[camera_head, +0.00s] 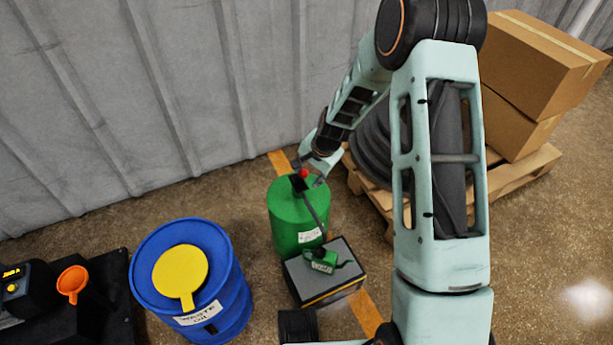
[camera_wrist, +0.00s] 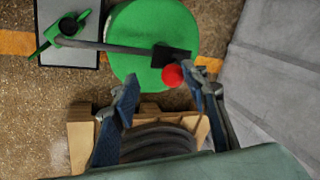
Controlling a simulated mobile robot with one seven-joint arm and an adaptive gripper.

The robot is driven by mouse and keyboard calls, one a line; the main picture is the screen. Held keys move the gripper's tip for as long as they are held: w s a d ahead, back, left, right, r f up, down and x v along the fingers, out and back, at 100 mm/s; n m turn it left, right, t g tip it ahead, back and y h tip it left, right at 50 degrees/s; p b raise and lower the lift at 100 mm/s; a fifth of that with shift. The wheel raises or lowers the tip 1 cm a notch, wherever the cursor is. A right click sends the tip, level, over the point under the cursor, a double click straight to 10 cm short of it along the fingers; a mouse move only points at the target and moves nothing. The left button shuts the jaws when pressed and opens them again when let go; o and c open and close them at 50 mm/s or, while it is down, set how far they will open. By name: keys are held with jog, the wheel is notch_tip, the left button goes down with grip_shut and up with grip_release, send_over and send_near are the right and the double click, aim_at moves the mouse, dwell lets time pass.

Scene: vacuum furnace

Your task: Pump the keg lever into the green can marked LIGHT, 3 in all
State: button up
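A green keg (camera_head: 288,218) stands on the floor near the wall; it also shows in the wrist view (camera_wrist: 130,75). A black pump block (camera_wrist: 172,57) sits on its top, with a red lever knob (camera_head: 303,173) and a grey spout (camera_head: 317,215). The spout reaches over a small green can (camera_head: 322,262) on a grey-topped box; the label is too small to read. My gripper (camera_head: 312,174) is at the pump head. In the wrist view my fingers (camera_wrist: 159,76) are apart, with the red knob (camera_wrist: 172,76) between them, nearer the right finger; contact is unclear.
A blue waste oil drum (camera_head: 235,300) with a yellow lid stands left of the keg. An orange funnel (camera_head: 72,281) is at far left. A wooden pallet (camera_head: 520,170) with a dark coiled hose (camera_head: 372,150) and cardboard boxes (camera_head: 540,60) stands right. The ribbed wall (camera_head: 150,90) is behind.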

jog(key=v, duration=0.9)
jog(key=shift+r, duration=0.3)
jog(key=shift+d, duration=0.1)
